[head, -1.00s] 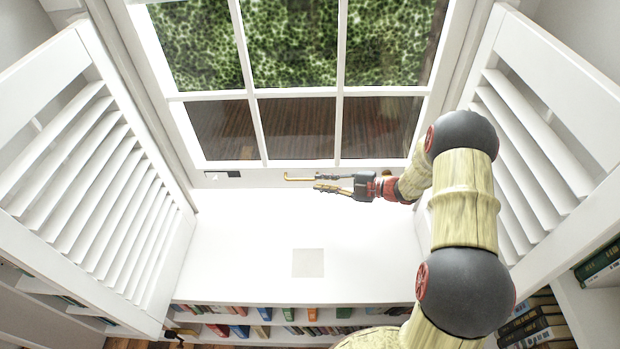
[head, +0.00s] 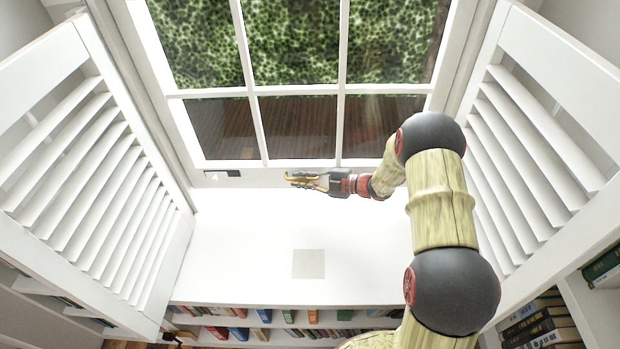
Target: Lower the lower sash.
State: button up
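The white window sash (head: 252,128) fills the upper middle of the head view, with glass panes divided by white bars. Its bottom rail (head: 262,179) lies just above the white sill (head: 245,235); I cannot tell whether there is a gap between them. A thin brass handle (head: 287,178) is on the bottom rail, partly hidden by my fingers. My gripper (head: 295,180) reaches in from the right, its fingertips at the handle. The fingers overlap the handle, and I cannot tell whether they are closed on it.
White louvred shutters stand on the left (head: 95,190) and right (head: 535,150). A small black-and-white plate (head: 222,174) is on the rail left of the handle. A pale square (head: 308,264) lies on the otherwise clear sill. Shelves of books (head: 290,316) are below.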

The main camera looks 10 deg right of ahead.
grip_shut()
dwell(0.4)
notch_tip(320, 180, down, 10)
jog(key=b, duration=0.4)
jog(key=shift+f+b, duration=0.15)
jog(key=shift+b, duration=0.2)
jog(key=shift+o, duration=0.9)
grip_release()
jog(key=shift+f, duration=0.1)
